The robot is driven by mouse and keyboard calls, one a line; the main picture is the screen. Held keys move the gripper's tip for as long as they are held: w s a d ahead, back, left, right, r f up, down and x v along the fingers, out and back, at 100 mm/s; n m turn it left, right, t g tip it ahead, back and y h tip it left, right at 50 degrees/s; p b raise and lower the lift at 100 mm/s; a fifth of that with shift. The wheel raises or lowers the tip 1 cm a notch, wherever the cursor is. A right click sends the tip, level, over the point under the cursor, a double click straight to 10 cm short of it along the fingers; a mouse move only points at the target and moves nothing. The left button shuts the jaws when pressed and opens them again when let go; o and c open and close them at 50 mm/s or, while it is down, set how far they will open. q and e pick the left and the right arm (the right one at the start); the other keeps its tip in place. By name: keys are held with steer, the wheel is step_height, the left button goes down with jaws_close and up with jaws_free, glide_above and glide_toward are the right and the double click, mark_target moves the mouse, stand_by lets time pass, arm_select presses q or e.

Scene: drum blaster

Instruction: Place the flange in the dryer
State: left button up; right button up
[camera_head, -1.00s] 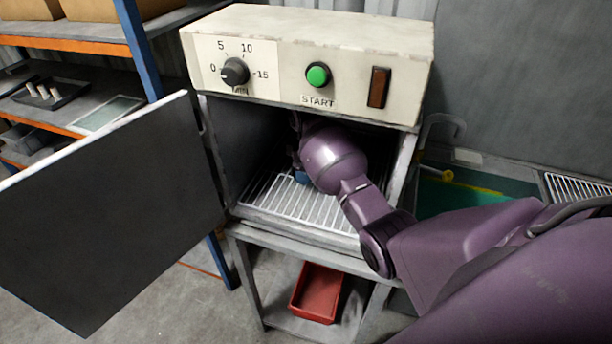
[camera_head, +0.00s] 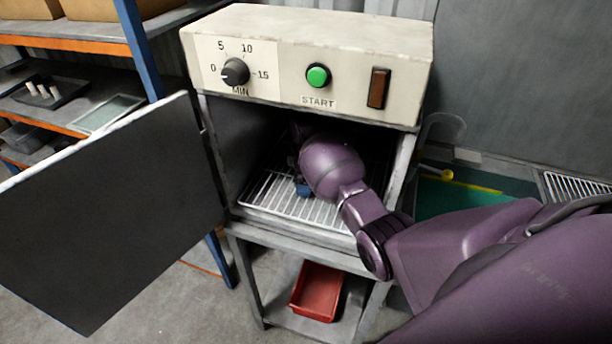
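The dryer (camera_head: 300,22) stands with its door (camera_head: 110,215) swung open to the left and a wire rack (camera_head: 270,200) inside. My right arm reaches in from the right, and its purple wrist is inside the chamber above the rack. My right gripper's fingers are mostly hidden behind the wrist. A small blue piece (camera_head: 303,189) shows at the wrist's lower left, close to the rack. I cannot tell whether it is the flange, or whether it is held or resting. My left gripper is not in view.
The dryer's control panel has a dial (camera_head: 235,72) and a green start button (camera_head: 318,75). A red tray (camera_head: 317,291) is on the shelf below. Shelving (camera_head: 95,45) stands at the left. A green-bottomed basin (camera_head: 465,198) is at the right.

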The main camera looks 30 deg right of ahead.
steer(key=shift+r, duration=3.9)
